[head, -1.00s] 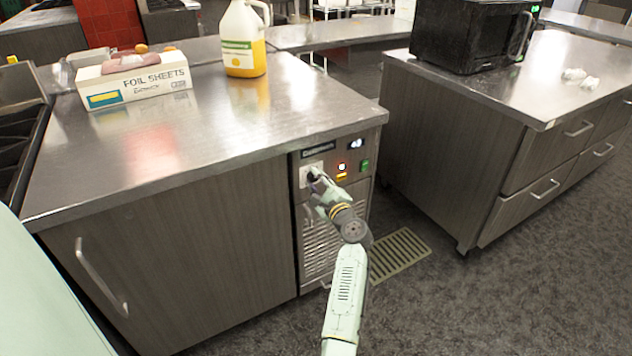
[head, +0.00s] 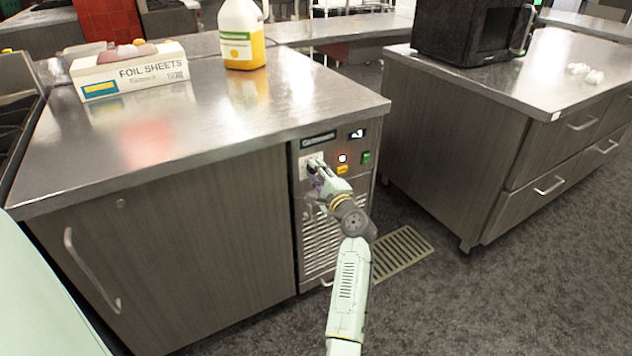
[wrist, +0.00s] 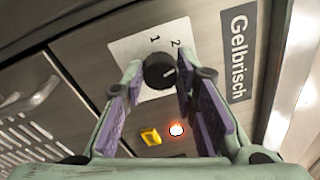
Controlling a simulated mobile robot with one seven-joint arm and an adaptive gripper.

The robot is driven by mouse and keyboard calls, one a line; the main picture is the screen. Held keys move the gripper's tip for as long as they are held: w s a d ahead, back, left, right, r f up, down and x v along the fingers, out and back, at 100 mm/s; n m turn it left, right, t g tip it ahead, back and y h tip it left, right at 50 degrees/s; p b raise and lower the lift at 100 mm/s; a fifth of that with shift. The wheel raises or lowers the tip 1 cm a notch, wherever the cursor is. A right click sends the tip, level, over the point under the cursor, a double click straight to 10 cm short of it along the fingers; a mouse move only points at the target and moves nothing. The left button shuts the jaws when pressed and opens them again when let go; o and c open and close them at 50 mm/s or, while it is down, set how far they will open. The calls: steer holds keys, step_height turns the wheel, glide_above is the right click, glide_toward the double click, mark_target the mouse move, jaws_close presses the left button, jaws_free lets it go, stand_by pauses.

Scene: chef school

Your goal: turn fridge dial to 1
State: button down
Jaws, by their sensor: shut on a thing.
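The fridge dial (wrist: 158,71) is a round black knob on a white plate (wrist: 138,50) marked 1 and 2. A short pale line on the knob points towards its right side in the wrist view; I cannot tell exactly which mark it meets. My gripper (wrist: 160,82) has its purple-padded fingers on either side of the knob, shut on it. In the head view my gripper (head: 318,168) reaches the upper left of the fridge's control panel (head: 328,150) and mostly hides the dial.
An orange-lit button (wrist: 176,130) and a yellow switch (wrist: 150,137) sit close to the dial.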

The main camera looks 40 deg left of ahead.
steer(key=n+b, duration=0.2)
steer(key=f+n+b, duration=0.1)
steer(key=b, duration=0.2)
steer(key=shift+n+y, duration=0.3)
steer(key=shift+n, duration=0.1)
steer(key=n+b, duration=0.3)
steer(key=b, duration=0.2)
steer(key=shift+n+b, duration=0.3)
steer(key=shift+n, duration=0.1)
steer(key=n+b, duration=0.3)
steer(key=b, duration=0.1)
steer(key=shift+n+g, duration=0.3)
steer(key=shift+r+n+y+b, duration=0.2)
steer(key=shift+n+y+b, duration=0.1)
steer(key=shift+n+b, duration=0.8)
steer(key=shift+r, duration=0.1)
steer(key=c, duration=1.3)
jaws_free()
steer(key=shift+d, duration=0.1)
